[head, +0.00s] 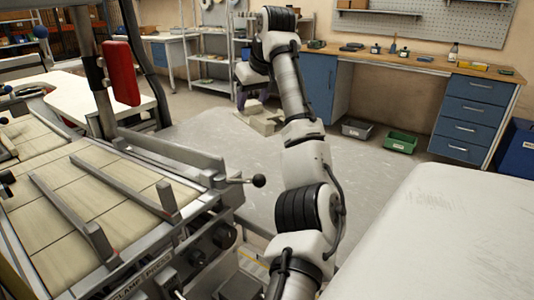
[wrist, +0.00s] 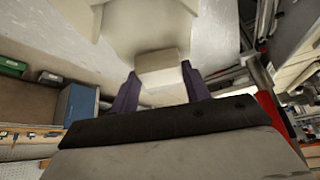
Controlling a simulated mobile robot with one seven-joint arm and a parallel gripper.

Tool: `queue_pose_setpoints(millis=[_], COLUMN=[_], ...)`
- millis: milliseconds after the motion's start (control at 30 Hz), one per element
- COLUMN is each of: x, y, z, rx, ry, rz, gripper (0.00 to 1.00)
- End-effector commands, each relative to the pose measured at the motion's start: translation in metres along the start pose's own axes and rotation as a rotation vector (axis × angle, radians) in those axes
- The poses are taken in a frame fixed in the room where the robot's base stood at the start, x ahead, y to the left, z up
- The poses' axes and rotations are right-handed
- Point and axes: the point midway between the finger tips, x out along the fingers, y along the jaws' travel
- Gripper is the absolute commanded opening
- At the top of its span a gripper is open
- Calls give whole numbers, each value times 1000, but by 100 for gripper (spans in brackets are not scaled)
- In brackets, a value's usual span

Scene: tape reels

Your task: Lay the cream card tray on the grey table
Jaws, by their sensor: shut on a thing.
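The cream card tray (head: 263,122) shows in the head view beyond my forearm, over the far part of the grey table (head: 196,140). My gripper (head: 254,103), with purple fingers, points down at it and is partly hidden by my arm. In the wrist view my gripper (wrist: 160,78) is shut on a cream block-like part of the tray (wrist: 160,62), one finger on each side. A wider cream part lies beyond the block. The grey table also shows in the wrist view (wrist: 225,40). I cannot tell whether the tray touches the table.
A machine with a tiled bed (head: 85,195) and a black-knobbed lever stands at the left. A white surface (head: 440,235) is at the right front. A grey bin (head: 357,129) and a green bin (head: 400,142) are on the floor behind. The table's left-middle is bare.

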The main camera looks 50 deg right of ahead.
Motion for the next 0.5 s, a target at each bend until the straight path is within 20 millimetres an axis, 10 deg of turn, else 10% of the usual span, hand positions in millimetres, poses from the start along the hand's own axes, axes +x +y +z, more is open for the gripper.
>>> queue_pose_setpoints(millis=[500], x=[113], y=[0], z=[63], rx=[1], ry=[-3], rz=[-1], gripper=[19])
